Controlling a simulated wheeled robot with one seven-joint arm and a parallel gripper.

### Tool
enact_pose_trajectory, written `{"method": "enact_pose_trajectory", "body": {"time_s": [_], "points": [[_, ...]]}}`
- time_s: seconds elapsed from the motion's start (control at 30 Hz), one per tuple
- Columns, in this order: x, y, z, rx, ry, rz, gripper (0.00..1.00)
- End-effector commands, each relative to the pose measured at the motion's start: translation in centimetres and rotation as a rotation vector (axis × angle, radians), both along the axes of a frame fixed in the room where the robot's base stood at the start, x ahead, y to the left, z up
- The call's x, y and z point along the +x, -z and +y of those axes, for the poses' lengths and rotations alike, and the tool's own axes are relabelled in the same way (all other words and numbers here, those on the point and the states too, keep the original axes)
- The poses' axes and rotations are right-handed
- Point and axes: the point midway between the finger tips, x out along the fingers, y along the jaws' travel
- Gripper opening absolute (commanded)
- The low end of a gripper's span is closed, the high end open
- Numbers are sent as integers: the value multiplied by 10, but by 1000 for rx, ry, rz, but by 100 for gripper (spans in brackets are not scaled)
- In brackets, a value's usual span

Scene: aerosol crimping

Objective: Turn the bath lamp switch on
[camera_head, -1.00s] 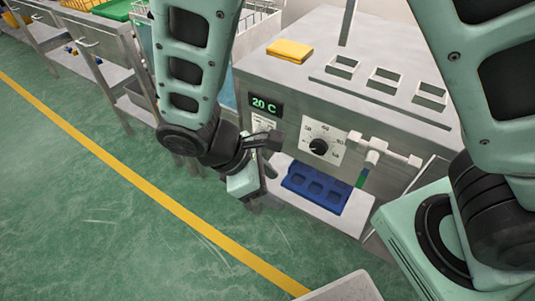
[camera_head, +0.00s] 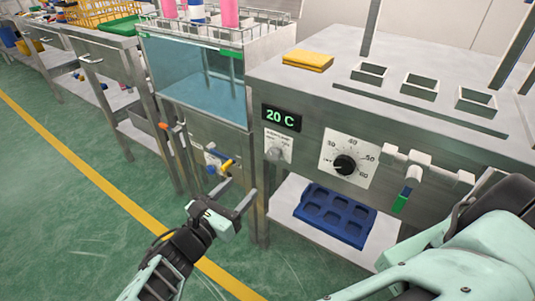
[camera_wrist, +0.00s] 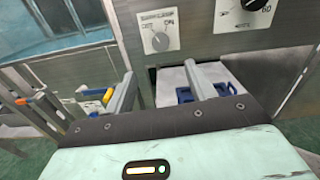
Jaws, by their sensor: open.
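The bath lamp switch is a small grey round knob (camera_head: 276,153) on a white label plate, on the steel front panel just below the green "20 C" display (camera_head: 281,117). In the wrist view the knob (camera_wrist: 160,41) sits below the lettering with OFF at left and ON at right; I cannot tell clearly which way it points. My gripper (camera_head: 238,192) is open and empty, below and to the left of the knob in the head view. In the wrist view its two fingers (camera_wrist: 158,76) reach toward the panel below the knob, apart from it.
A larger black dial (camera_head: 345,164) and a white pipe fitting (camera_head: 416,166) are to the right of the switch. A blue tray (camera_head: 336,214) lies on the shelf below. A glass water bath (camera_head: 199,75) stands at left, with coloured valve handles (camera_head: 219,160) beneath. The green floor is open at left.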

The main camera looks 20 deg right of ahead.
Motion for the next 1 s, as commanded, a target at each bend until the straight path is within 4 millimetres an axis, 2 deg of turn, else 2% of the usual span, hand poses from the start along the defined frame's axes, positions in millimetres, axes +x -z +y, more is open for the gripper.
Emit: {"method": "enact_pose_trajectory", "body": {"time_s": [0.4,0.6,0.8,1.0], "points": [[51,1,-73,-1,6,-1,55],[72,1,-101,0,4,0,55],[83,1,-116,2,3,0,55],[86,0,-119,3,2,1,55]]}}
